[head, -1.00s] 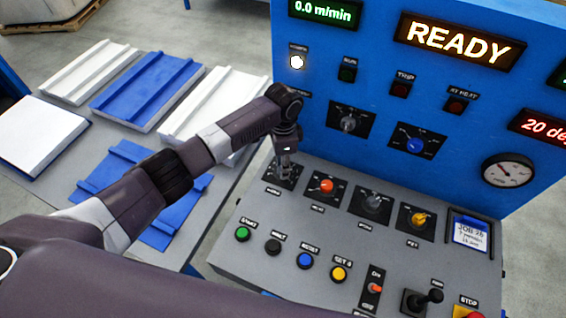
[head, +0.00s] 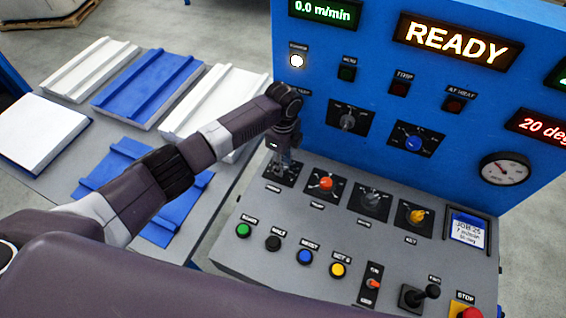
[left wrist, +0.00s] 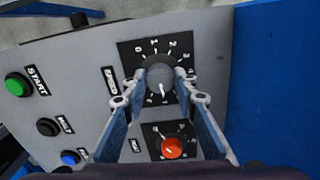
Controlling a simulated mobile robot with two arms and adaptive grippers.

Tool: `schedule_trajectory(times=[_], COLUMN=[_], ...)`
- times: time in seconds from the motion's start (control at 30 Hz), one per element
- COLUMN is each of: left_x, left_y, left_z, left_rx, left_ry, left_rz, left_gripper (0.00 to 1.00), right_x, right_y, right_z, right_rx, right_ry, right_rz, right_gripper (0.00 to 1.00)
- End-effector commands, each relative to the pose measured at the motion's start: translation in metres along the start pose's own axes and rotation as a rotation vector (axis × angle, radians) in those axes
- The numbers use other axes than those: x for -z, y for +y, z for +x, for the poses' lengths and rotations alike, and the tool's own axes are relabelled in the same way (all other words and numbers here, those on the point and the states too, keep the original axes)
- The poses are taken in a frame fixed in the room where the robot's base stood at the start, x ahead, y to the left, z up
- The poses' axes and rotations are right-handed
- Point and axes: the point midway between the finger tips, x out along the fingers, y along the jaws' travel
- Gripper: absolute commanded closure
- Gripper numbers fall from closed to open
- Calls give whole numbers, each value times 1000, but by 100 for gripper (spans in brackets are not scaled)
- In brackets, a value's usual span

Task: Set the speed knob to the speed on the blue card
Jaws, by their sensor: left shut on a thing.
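The speed knob (left wrist: 160,76) is a grey round knob on a black numbered plate, with the SPEED label beside it in the left wrist view. My left gripper (left wrist: 160,82) is shut on it, one finger on each side. A white mark on the knob points toward the bottom of that view; I cannot tell the exact reading. In the head view my left gripper (head: 284,165) reaches down at the console's far left, mostly hiding the knob. The blue-framed job card (head: 467,231) stands at the console's right; its small print is not legible. My right gripper is not in view.
A red knob (head: 325,184), a grey knob (head: 371,202) and a yellow key switch (head: 416,216) line the same row. Coloured buttons, a joystick (head: 424,297) and a red stop button (head: 470,314) are nearer. The display (head: 458,40) reads READY; the speed display (head: 325,11) reads 0.0 m/min.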

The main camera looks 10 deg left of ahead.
Motion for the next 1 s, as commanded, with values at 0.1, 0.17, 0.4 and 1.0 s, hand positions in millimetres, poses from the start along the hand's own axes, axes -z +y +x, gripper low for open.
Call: schedule_trajectory(times=[0.1,0.17,0.4,1.0], left_x=[0,0,0,0], left_y=[-2,-2,-2,-1], left_z=[-2,-2,-2,-1], left_rx=[5,5,5,2], left_ry=[1,1,1,0], left_rz=[19,26,31,30], left_gripper=[98,98,98,56], right_x=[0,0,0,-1], right_y=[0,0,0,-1], right_z=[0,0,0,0], right_rx=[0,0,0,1], right_ry=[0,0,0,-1], right_rz=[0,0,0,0], right_gripper=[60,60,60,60])
